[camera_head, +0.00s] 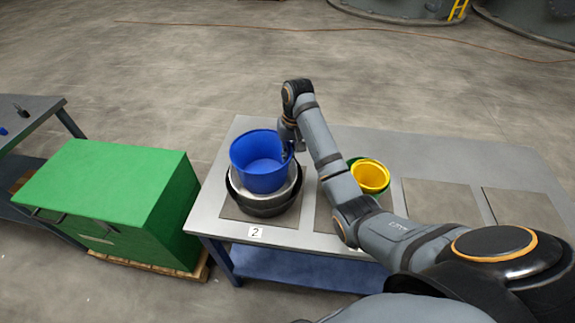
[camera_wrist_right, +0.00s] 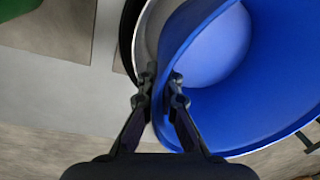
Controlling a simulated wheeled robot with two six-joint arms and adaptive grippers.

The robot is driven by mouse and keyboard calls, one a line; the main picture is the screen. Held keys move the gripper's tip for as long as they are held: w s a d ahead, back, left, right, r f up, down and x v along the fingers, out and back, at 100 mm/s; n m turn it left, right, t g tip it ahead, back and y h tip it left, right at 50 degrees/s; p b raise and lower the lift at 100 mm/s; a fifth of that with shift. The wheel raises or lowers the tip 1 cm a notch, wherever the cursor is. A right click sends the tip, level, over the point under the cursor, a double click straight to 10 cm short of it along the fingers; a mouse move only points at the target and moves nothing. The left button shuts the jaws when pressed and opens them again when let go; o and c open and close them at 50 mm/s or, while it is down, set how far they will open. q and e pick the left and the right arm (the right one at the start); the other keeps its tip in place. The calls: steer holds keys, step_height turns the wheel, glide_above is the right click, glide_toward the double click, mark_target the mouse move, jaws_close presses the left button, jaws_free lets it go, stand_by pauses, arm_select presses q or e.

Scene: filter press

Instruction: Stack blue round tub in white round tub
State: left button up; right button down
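The blue round tub (camera_head: 262,181) is upright over the white round tub (camera_head: 236,184), hiding most of it. I cannot tell whether the blue tub rests in the white one or is just above it. The white tub sits inside a black tub (camera_head: 258,206) on the table. My right gripper (camera_head: 288,150) is at the blue tub's rim on the right side. In the right wrist view its fingers (camera_wrist_right: 160,92) close on both sides of the blue tub's wall (camera_wrist_right: 235,110). My left gripper is out of view.
A yellow tub (camera_head: 370,176) in a green one stands to the right, partly behind my right arm. Empty grey mats (camera_head: 440,202) lie farther right on the table (camera_head: 450,155). A green crate (camera_head: 110,195) stands to the left of the table.

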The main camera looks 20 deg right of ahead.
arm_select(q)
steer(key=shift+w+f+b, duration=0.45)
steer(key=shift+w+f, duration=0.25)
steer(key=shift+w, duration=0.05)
arm_select(e)
step_height(320, 180, down, 4)
steer(key=shift+w+r, duration=0.15)
steer(key=shift+r, duration=0.1)
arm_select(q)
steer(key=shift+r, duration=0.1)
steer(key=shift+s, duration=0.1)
arm_select(e)
steer(key=shift+f, duration=0.2)
steer(key=shift+f+p, duration=0.3)
steer(key=shift+f, duration=0.05)
steer(key=c, duration=2)
jaws_free()
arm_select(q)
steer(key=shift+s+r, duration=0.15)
arm_select(e)
steer(key=shift+o, duration=1)
